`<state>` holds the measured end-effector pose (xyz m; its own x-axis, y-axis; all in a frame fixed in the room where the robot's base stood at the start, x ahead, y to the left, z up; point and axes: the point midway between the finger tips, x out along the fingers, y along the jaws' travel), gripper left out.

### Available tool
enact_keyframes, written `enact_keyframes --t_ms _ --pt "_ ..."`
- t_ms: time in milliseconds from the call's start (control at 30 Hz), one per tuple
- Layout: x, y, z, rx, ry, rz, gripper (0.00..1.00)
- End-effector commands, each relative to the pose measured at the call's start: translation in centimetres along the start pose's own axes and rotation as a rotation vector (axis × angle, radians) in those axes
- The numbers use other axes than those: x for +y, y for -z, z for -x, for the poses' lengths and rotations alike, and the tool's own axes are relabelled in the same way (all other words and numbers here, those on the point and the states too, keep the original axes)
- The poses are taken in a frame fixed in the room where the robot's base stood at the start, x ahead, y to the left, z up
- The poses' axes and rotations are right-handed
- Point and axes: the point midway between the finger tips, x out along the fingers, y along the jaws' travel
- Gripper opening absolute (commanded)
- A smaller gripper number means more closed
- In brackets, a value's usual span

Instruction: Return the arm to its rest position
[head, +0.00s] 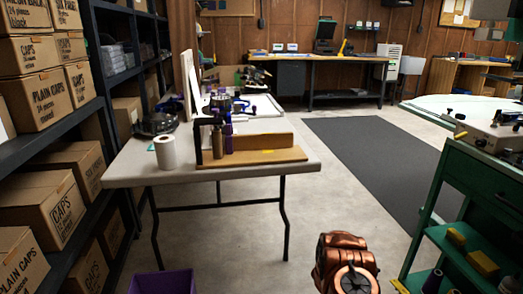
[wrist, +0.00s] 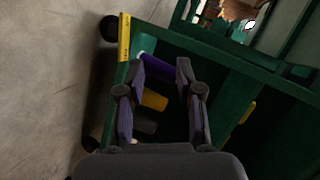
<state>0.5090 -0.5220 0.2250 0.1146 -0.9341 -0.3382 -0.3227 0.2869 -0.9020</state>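My gripper (wrist: 162,72) shows in the wrist view with its two dark fingers spread apart and nothing held between them. It hangs over the green cart (wrist: 255,75). Through the gap I see a purple item (wrist: 157,69) and a yellow block (wrist: 154,99) on the cart, apart from the fingers. In the head view a copper-coloured part of my own arm shows at the bottom, right of centre. The gripper itself is out of that view.
The green cart (head: 484,180) stands at the right. A table (head: 130,176) with a paper roll (head: 165,152), bottles and a wooden stand is at centre left. Shelves of cap boxes (head: 62,212) line the left. A purple bin (head: 163,282) sits low. The grey mat (head: 375,150) is clear.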

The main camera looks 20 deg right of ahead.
Motion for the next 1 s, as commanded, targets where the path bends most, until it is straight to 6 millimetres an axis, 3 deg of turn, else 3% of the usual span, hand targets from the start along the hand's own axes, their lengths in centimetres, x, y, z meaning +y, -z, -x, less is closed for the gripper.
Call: enact_keyframes --t_ms 33,100,267,500,800,1000 --pt "-2.6 -1.1 1.4 -0.043 -0.017 0.014 0.35" --pt "-5.0 -2.9 2.9 -0.105 -0.038 0.041 0.35" --pt "-9.9 -6.5 7.3 -0.251 -0.09 0.119 0.35" --pt "-17.1 -10.6 15.2 -0.469 -0.139 0.256 0.35" --pt "-24.8 -12.8 27.1 -0.734 -0.172 0.467 0.35" --pt "-28.9 -12.2 35.5 -0.901 -0.177 0.628 0.35"
